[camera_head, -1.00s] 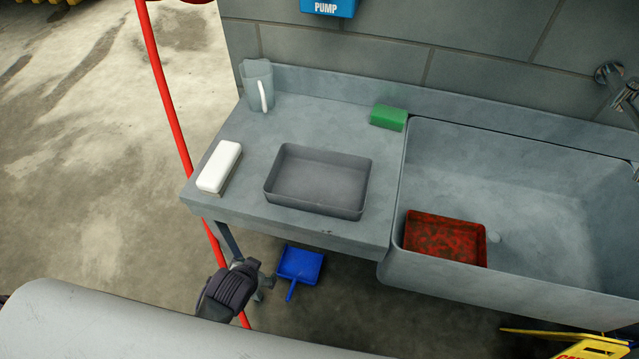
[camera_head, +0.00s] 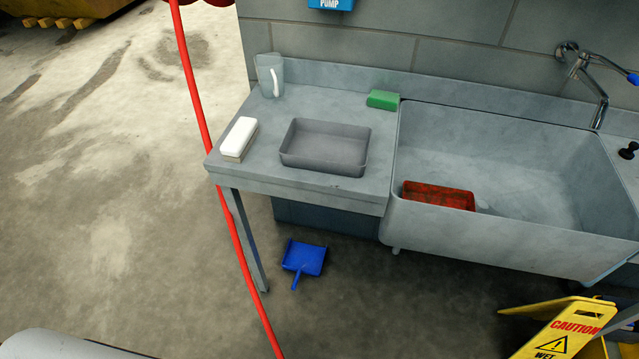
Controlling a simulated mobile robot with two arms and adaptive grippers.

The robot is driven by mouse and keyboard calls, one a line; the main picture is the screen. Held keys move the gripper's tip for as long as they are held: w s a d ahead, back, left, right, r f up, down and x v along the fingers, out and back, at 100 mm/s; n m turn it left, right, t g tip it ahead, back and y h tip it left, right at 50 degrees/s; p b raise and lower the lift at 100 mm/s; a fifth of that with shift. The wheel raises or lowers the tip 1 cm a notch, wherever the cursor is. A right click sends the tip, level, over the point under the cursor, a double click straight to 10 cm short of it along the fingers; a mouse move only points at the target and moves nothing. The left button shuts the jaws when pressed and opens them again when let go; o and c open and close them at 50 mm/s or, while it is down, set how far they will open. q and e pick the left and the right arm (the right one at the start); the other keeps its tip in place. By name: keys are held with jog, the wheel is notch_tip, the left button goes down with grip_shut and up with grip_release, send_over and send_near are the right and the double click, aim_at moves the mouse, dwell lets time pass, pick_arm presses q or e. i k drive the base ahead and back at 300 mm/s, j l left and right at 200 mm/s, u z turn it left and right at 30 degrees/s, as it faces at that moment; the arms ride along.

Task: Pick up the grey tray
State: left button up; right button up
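The grey tray (camera_head: 325,167) is a shallow, empty rectangular tray. It sits upright on the metal counter (camera_head: 262,178), left of the sink and near the counter's front edge. Neither of my grippers shows in the head view now. Only a rounded light grey part of my body shows at the bottom left.
On the counter are a white block-like brush (camera_head: 239,138), a clear jug (camera_head: 270,76) and a green sponge (camera_head: 383,100). The sink (camera_head: 500,229) holds a red tray (camera_head: 438,196).

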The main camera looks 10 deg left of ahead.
aim_at(330, 148)
jog(key=k+z, duration=0.2)
jog(key=z, duration=0.3)
jog(key=k+l+z, duration=0.1)
jog(key=z, duration=0.4)
jog(key=k+l+z, duration=0.2)
jog(key=z, duration=0.3)
jog(key=j+z, duration=0.15)
jog(key=j, duration=0.55)
jog(key=j+z, duration=0.1)
jog(key=j, duration=0.55)
jog(key=k+j+z, duration=0.15)
jog(key=j, duration=0.55)
jog(key=k+j+z, duration=0.1)
jog(key=j, duration=0.55)
